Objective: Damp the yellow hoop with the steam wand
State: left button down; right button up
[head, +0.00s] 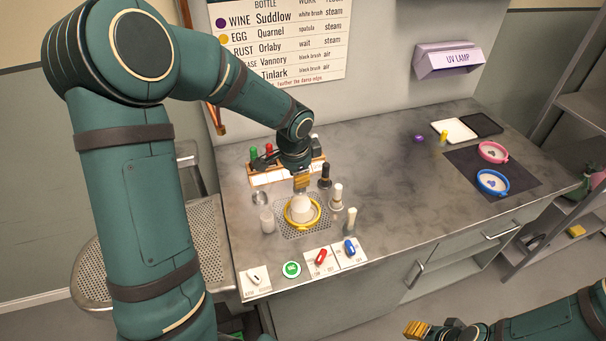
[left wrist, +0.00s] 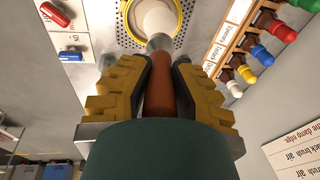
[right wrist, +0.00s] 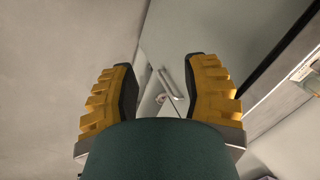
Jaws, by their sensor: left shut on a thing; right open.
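The yellow hoop (head: 287,216) lies on a perforated plate on the counter in the head view. Part of it also shows at the top of the left wrist view (left wrist: 184,20). My left gripper (head: 301,181) is above the hoop, shut on a brown-handled tool (left wrist: 158,95), seemingly the steam wand, with a metal collar. A whitish cone-like shape (head: 301,207) is at the tool's tip, over the hoop's middle; whether it is steam or part of the tool I cannot tell. My right gripper (head: 417,329) is open and empty, low at the right (right wrist: 160,95).
A rack of bottles with coloured caps (left wrist: 258,40) stands behind the hoop. Red (head: 320,257) and blue (head: 349,248) switches sit in front. Pink (head: 493,152) and blue (head: 492,183) hoops lie on a dark mat at the right. The counter's middle is clear.

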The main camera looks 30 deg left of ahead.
aim_at(300, 191)
pick_arm(q)
jog(key=shift+d, duration=0.3)
notch_tip(300, 191, down, 4)
jog(key=b, duration=0.3)
jog(key=shift+f, duration=0.1)
jog(key=shift+f+b, duration=0.9)
pick_arm(e)
jog(key=f, duration=0.3)
jog(key=s+f, duration=0.1)
jog(key=f, duration=0.1)
jog(key=shift+d, duration=0.25)
